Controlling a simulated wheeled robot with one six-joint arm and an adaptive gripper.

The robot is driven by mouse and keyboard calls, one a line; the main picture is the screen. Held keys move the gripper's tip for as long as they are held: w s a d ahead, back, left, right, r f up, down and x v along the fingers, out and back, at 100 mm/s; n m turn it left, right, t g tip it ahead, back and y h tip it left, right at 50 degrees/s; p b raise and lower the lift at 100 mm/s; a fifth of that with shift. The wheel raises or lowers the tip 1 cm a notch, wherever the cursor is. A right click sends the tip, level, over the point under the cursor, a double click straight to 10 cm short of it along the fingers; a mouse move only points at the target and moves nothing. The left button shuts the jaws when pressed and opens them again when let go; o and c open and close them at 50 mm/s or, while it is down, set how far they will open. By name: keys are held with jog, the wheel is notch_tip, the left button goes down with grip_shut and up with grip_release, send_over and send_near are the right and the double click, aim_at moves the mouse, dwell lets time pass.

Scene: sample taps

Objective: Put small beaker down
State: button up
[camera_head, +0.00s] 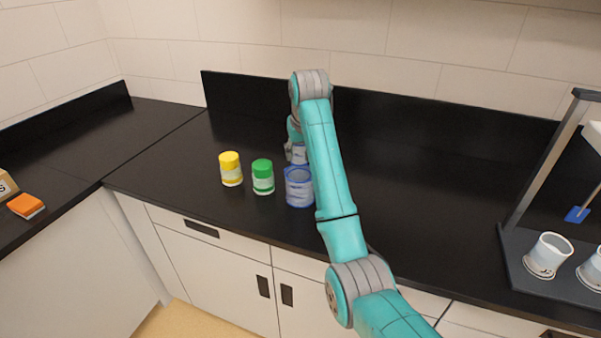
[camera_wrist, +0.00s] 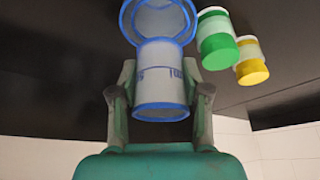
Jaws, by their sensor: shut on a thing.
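The small beaker (camera_wrist: 160,85), clear with a blue rim, is between the two fingers of my gripper (camera_wrist: 161,72) in the wrist view. My gripper is shut on it. In the head view the small beaker (camera_head: 299,154) shows just behind a larger blue-rimmed beaker (camera_head: 299,188), partly hidden by it and my arm. The larger beaker also shows in the wrist view (camera_wrist: 158,18), overlapped by the small one. I cannot tell whether the small beaker touches the black counter (camera_head: 230,250) or hangs above it.
A green-lidded jar (camera_head: 262,177) and a yellow-lidded jar (camera_head: 231,169) stand left of the larger beaker. A rack with white cups (camera_head: 548,255) is at the far right. An orange block (camera_head: 26,206) lies on the left counter. The counter between beakers and rack looks clear.

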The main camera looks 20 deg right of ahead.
aim_at(300, 165)
notch_tip(300, 165, down, 6)
jog(key=shift+r, duration=0.1)
jog(key=shift+s+f, duration=0.1)
jog(key=shift+f, duration=0.2)
jog(key=shift+s+f, duration=0.1)
jog(key=shift+f, duration=0.5)
jog(key=o, duration=0.5)
jog(key=shift+f, duration=0.1)
jog(key=shift+o, duration=0.2)
